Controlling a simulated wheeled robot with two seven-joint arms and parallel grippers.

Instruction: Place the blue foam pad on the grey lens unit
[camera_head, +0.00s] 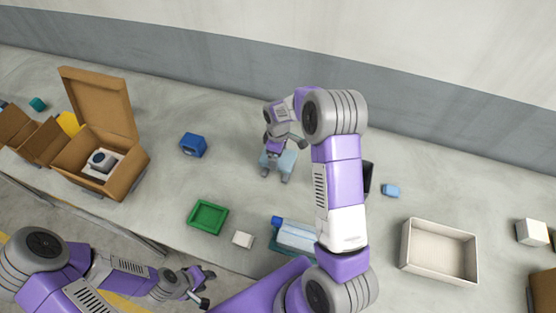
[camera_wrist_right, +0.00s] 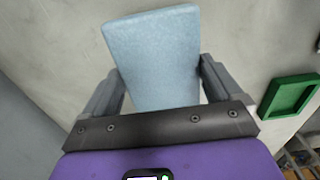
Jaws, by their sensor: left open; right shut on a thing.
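The light blue foam pad (camera_head: 287,158) is in my right gripper (camera_head: 275,175), over the middle of the table. In the right wrist view the pad (camera_wrist_right: 155,60) stands out between the two grey fingers of the right gripper (camera_wrist_right: 157,90), which is shut on it. A grey unit with a dark round lens (camera_head: 101,158), seemingly the lens unit, sits in an open cardboard box (camera_head: 120,182) at the left, well apart from the pad. My left gripper (camera_head: 207,288) is open and empty at the bottom, near the table's front edge.
A blue block (camera_head: 193,145) lies between the cardboard box and the pad. A green tray (camera_head: 208,217) and a small white block (camera_head: 243,240) lie nearer the front. A white open box (camera_head: 440,250) stands at the right. The box's raised flap (camera_head: 98,100) stands behind it.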

